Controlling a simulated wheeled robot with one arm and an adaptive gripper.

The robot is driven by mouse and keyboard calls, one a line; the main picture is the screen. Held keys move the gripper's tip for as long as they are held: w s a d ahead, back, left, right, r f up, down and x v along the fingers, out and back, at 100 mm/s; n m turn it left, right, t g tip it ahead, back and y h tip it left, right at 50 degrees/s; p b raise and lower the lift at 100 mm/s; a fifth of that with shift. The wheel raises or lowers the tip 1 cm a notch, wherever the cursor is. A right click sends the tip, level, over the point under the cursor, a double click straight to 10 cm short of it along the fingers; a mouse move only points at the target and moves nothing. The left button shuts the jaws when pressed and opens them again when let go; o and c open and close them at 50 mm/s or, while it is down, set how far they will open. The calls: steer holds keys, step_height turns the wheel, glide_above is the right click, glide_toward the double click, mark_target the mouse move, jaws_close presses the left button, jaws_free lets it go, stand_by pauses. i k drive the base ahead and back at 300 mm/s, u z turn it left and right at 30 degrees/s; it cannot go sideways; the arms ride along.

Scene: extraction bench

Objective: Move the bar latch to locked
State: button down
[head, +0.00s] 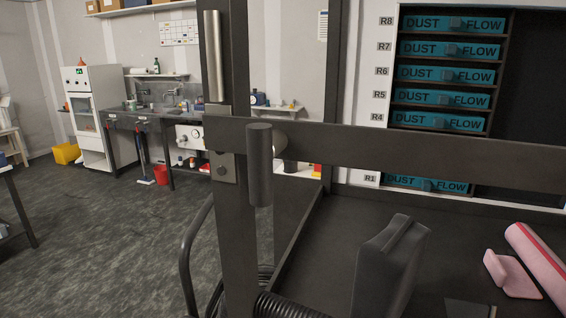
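The bar latch (420,158) is a long dark flat bar. It runs nearly level across the view, from the dark upright post (236,230) to the right edge. A dark cylindrical grip (260,165) stands upright in front of the bar near its left end. A grey metal plate (223,170) with a round bolt sits on the post at the bar's left end. I cannot tell from this view whether the latch is engaged. My gripper is not in view.
A silver vertical handle (213,55) is on the post above the bar. Behind the bar are a dark bench top (325,240), a black upright block (385,270), a pink roll (540,262) and teal labelled filter boxes (430,75). Open floor (110,235) lies left.

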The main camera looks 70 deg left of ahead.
mark_target(264, 143)
steer(key=u, duration=1.45)
steer(key=k, duration=0.95)
steer(key=u, duration=1.65)
